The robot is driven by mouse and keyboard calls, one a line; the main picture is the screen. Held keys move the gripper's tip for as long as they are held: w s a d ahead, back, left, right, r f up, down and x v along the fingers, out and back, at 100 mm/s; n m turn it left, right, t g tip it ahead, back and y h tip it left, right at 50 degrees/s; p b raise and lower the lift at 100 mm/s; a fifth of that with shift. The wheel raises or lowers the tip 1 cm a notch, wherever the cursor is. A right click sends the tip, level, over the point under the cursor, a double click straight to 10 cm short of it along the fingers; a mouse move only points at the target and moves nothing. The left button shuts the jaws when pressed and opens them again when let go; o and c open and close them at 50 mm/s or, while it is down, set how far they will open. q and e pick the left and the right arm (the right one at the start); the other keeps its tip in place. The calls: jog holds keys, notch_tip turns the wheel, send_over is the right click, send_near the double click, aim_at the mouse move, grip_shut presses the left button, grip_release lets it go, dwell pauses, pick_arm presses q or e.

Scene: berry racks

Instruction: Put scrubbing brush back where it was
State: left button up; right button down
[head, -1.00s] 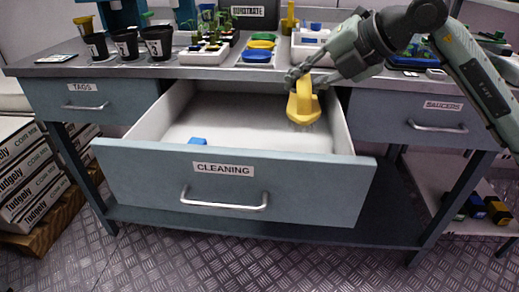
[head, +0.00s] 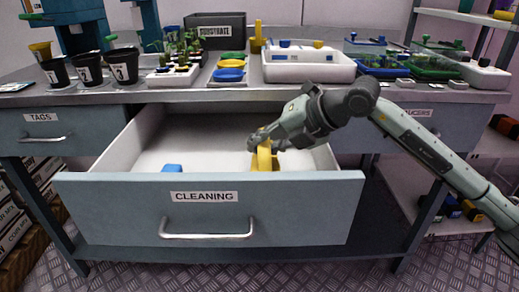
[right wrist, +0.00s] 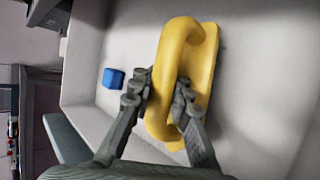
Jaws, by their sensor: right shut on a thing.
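The yellow scrubbing brush (head: 264,158) is inside the open drawer labelled CLEANING (head: 110,200), toward its right side. My right gripper (head: 266,142) reaches down over the drawer and is shut on the brush's handle. In the right wrist view the fingers (right wrist: 160,98) sit on either side of the looped yellow handle (right wrist: 178,60), with the brush's flat base (right wrist: 208,70) beyond it. The brush is at or close to the white drawer floor; I cannot tell whether it touches. My left gripper does not show.
A small blue object (head: 172,168) lies in the drawer near its front, left of the brush; it also shows in the right wrist view (right wrist: 113,78). The rest of the drawer floor is clear. Above, the bench (head: 180,96) holds black pots, seedling trays and a white tub (head: 310,68).

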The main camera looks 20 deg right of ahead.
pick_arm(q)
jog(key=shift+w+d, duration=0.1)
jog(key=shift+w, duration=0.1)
pick_arm(e)
jog(key=shift+f, duration=0.3)
jog(key=c, duration=1.4)
grip_release()
jog(key=shift+c, duration=0.2)
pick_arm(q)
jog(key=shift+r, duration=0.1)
pick_arm(e)
jog(key=shift+s+d+r, duration=0.1)
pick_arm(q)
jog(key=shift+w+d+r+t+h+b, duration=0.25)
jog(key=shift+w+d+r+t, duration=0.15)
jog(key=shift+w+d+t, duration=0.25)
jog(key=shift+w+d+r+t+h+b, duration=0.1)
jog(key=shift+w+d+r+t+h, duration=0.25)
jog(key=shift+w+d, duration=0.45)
pick_arm(e)
jog(key=v, duration=1.1)
jog(key=shift+s+d+r, duration=0.15)
jog(key=shift+r, duration=0.15)
